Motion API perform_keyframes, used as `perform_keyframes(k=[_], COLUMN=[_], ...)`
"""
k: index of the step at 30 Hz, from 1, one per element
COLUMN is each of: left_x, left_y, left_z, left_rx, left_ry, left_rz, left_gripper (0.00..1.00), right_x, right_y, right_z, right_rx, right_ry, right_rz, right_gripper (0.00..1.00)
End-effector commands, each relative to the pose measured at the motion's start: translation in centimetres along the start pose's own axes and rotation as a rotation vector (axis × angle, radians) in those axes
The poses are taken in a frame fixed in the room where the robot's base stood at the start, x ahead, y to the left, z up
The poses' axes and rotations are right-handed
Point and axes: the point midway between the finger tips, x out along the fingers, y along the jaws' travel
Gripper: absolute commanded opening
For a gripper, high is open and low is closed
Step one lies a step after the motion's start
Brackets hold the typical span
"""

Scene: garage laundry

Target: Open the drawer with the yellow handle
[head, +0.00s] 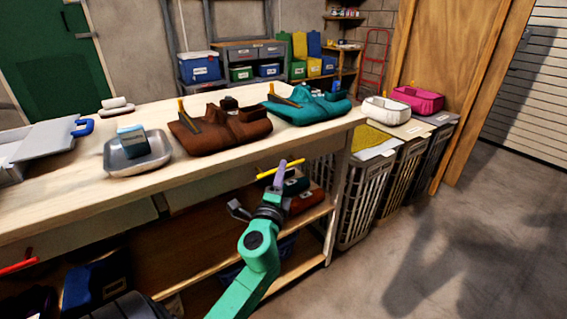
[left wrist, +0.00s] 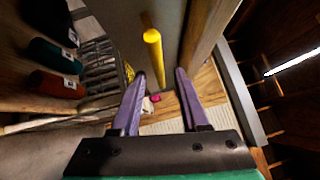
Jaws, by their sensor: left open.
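The yellow handle (head: 265,175) is a thin bar in front of a drawer (head: 215,190) under the pale bench top. The drawer looks closed. My left gripper (head: 280,172) is at the handle, with a purple finger crossing in front of the bar. In the left wrist view, the handle (left wrist: 153,50) runs lengthwise, with its near end between the two open purple fingers (left wrist: 160,78). I cannot tell whether they touch it. My right gripper is not in view.
The bench (head: 75,200) carries a metal tray (head: 140,155), a brown item (head: 220,130) and a teal item (head: 308,106). A red handle (head: 18,267) is at lower left. Tall baskets (head: 360,205) stand right of the bench; the floor (head: 440,250) there is clear.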

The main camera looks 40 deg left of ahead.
Motion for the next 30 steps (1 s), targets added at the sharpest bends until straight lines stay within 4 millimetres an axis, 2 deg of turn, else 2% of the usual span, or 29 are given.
perform_keyframes(k=[1,5,13,14,15,17,30], left_x=[1.0,2.6,3.0,2.9,2.9,2.9,2.9], left_y=[-0.2,0.0,0.1,0.1,0.1,0.1,0.1], left_z=[0.0,0.0,-0.1,-0.1,-0.1,-0.1,-0.1], left_rx=[0.001,0.000,-0.001,-0.001,-0.001,-0.001,-0.002], left_ry=[0.000,0.000,0.001,0.001,0.001,0.001,0.001], left_rz=[-0.002,-0.001,0.001,0.001,0.001,0.001,0.002], left_gripper=[0.45,0.45,0.45,0.37,0.22,0.00,0.00], right_x=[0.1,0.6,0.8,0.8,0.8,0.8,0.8], right_y=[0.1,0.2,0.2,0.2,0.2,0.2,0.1], right_z=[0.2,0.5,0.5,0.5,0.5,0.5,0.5], right_rx=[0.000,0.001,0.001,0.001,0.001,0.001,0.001], right_ry=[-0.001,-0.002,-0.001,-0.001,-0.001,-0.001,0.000], right_rz=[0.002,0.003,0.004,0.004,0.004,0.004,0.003], right_gripper=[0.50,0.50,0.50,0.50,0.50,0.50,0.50])
